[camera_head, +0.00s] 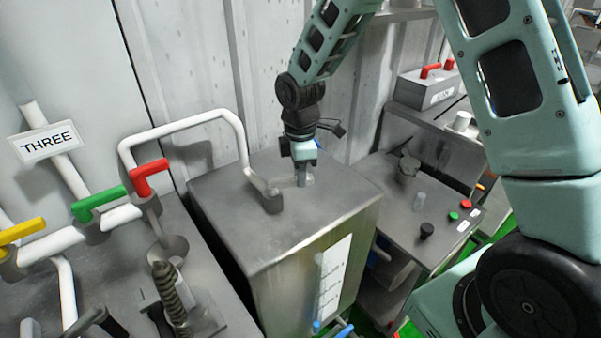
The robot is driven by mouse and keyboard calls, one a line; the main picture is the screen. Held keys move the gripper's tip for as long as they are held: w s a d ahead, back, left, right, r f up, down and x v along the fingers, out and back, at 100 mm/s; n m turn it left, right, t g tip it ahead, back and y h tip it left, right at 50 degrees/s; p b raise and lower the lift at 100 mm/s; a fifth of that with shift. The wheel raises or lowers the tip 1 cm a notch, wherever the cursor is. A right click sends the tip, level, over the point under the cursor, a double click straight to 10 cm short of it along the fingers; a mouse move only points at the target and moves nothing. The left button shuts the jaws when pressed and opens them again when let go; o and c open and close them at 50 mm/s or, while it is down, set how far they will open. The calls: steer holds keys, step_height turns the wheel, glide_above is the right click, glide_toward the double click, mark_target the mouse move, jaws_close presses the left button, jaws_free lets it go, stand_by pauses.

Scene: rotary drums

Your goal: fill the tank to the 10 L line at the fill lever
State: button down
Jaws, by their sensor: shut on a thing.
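The tank (235,225) is a tall grey metal box in the middle of the view. A white scale strip (333,280) runs down its front; its marks and the liquid level are too small to read. A white pipe bends down to a grey fitting (272,201) on the tank top. A short pale lever (288,183) reaches right from this fitting, apparently the fill lever. My gripper (302,179) points down over the tank top and is shut on the lever's right end. The fingers partly hide the contact.
A spiral screw (170,290) stands in front. Right is a bench (395,215) with black, green and red buttons.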

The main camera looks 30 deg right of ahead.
steer(key=shift+r, duration=0.1)
steer(key=c, duration=1.3)
jaws_free()
step_height(320, 180, up, 17)
steer(key=shift+r+b, duration=0.15)
steer(key=shift+b, duration=0.95)
steer(key=s+a+f+m, duration=0.3)
steer(key=s+a, duration=0.6)
steer(key=s, duration=0.2)
steer(key=s+a+f+m, duration=0.1)
steer(key=s+f, duration=0.1)
steer(key=s, duration=0.3)
steer(key=s+f+m, duration=0.1)
steer(key=s+m, duration=0.1)
steer(key=s, duration=0.4)
steer(key=s+a+f+m, duration=0.1)
steer(key=s+f, duration=0.1)
steer(key=s, duration=0.4)
steer(key=shift+a+f+y, duration=0.3)
steer(key=shift+a+f, duration=0.05)
